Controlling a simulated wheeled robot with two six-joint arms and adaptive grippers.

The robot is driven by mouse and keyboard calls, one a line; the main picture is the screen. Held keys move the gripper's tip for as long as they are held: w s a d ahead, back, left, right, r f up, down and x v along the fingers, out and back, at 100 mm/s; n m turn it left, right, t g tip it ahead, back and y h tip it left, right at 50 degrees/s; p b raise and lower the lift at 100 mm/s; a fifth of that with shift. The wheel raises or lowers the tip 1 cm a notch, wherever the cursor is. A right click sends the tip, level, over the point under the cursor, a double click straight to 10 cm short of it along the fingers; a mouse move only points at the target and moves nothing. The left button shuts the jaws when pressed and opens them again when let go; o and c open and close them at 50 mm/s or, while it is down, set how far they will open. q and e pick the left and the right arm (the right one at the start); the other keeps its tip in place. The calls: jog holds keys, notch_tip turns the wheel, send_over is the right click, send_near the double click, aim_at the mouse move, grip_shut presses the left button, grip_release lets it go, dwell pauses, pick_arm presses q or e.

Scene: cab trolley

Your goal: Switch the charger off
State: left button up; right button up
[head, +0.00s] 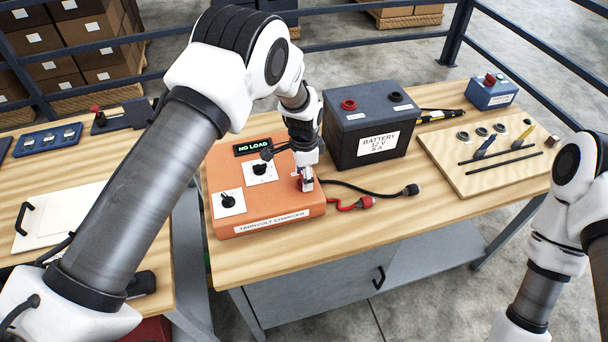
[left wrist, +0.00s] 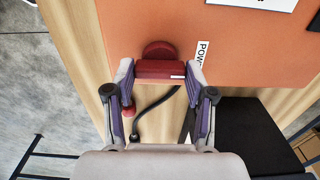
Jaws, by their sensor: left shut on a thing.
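The orange charger (head: 270,208) sits on the bench, with a display (head: 260,147) reading NO LOAD and two black knobs (head: 228,201) on white plates. My left gripper (head: 305,182) points down at the charger's right side. In the left wrist view its two fingers (left wrist: 158,72) are shut on the red bar of a red switch (left wrist: 158,49), beside a label partly reading POW. The fingers and arm largely hide the switch in the head view. My right arm shows at the right edge, but its gripper is out of view.
A battery (head: 370,120) stands behind and right of the charger. A red clamp (head: 365,202) and a black clamp (head: 411,190) lie on the bench with their cables. A wooden tool board (head: 480,180) and a blue box (head: 490,94) are farther right.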

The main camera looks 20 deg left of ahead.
pick_arm(q)
jog(key=shift+s+f+n, duration=0.15)
jog(key=shift+f+n, duration=0.15)
jog(key=shift+n, duration=0.1)
jog(key=shift+f+n+b, duration=0.1)
jog(key=shift+n+b, duration=0.65)
jog(key=shift+n, duration=0.25)
jog(key=n+b, duration=0.2)
jog(key=n, duration=0.3)
jog(key=n+b, duration=0.1)
jog(key=n, duration=0.3)
jog(key=shift+n, duration=0.4)
jog(key=n+b, duration=0.1)
jog(key=n, duration=0.4)
jog(key=shift+n, duration=0.3)
jog(key=o, duration=1.2)
jog(key=shift+c, duration=0.2)
jog(key=shift+r, duration=0.2)
